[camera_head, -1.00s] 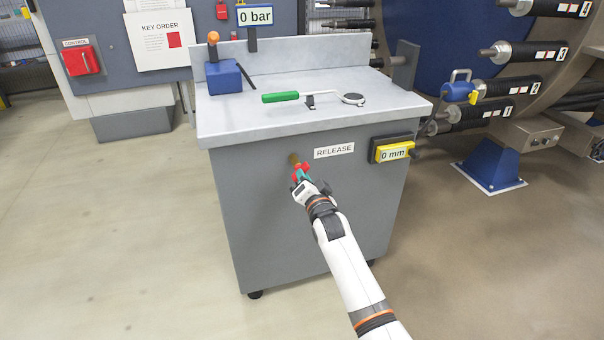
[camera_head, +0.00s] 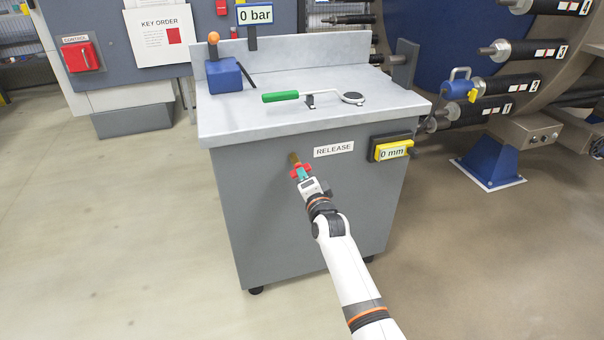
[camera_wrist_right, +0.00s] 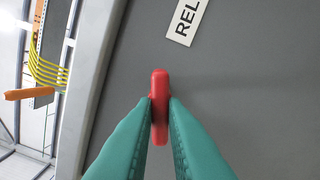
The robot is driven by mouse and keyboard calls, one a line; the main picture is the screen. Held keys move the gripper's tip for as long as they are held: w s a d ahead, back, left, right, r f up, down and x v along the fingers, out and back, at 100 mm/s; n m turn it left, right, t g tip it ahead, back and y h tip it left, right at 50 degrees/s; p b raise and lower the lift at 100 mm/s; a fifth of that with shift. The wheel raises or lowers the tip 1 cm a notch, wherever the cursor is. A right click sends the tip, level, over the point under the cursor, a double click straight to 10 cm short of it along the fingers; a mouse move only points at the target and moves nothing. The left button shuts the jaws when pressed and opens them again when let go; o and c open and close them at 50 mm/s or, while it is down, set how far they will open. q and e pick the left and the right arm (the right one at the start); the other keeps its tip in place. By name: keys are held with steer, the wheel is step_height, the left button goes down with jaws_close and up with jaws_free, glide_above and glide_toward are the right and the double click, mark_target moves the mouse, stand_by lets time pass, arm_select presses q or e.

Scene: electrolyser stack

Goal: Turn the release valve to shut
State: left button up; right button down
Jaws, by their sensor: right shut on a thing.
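The release valve (camera_head: 296,170) has a red handle and a brass stem, and sits on the front of the grey cabinet, left of the RELEASE label (camera_head: 333,150). My right gripper (camera_head: 302,175) is at the valve, with its teal fingers shut on the red handle. In the right wrist view the red handle (camera_wrist_right: 159,105) stands between the two teal fingertips (camera_wrist_right: 160,110), which touch it from both sides. The brass stem is hidden in that view. My left gripper is not in view.
The cabinet's worktop (camera_head: 350,110) carries a green-handled lever (camera_head: 281,97) and a blue block with an orange knob (camera_head: 225,76). A display (camera_head: 255,15) reads 0 bar and a yellow gauge (camera_head: 393,150) reads 0 mm. The floor left of the cabinet is clear.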

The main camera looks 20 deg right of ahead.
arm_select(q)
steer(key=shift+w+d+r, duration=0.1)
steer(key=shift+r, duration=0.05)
arm_select(e)
steer(key=m, duration=0.3)
steer(key=shift+m+p, duration=0.3)
steer(key=shift+p, duration=0.05)
steer(key=c, duration=1.9)
jaws_free()
steer(key=shift+m, duration=0.3)
steer(key=o, duration=0.6)
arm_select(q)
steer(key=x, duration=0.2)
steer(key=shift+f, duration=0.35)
